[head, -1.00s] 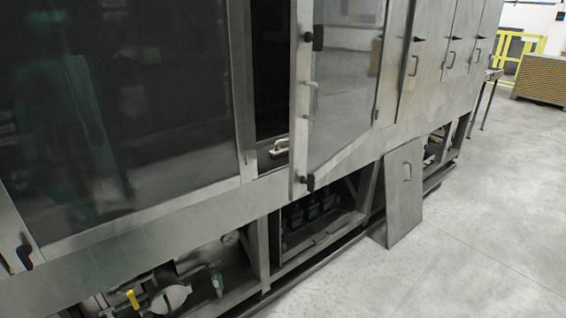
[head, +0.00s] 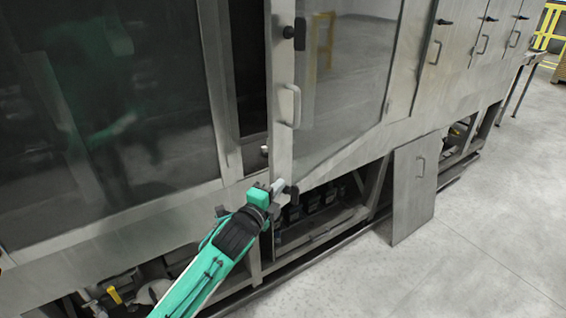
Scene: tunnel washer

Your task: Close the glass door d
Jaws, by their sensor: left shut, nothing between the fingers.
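The glass door (head: 347,85) stands ajar in the middle of the head view, with a metal frame, a handle (head: 291,106) and black latches at its free edge. A dark gap shows between that edge and the machine's frame on the left. My left gripper (head: 278,186) is shut and empty. It is at the lower free corner of the door, beside the lower black latch (head: 292,191); I cannot tell whether it touches the door. My right gripper is not in view.
A large dark glass panel (head: 100,110) fills the left. Below, the machine's underside is open, with pipes and a yellow-handled valve (head: 116,295). A loose metal panel (head: 415,188) leans against the base. The floor (head: 480,230) at the right is clear.

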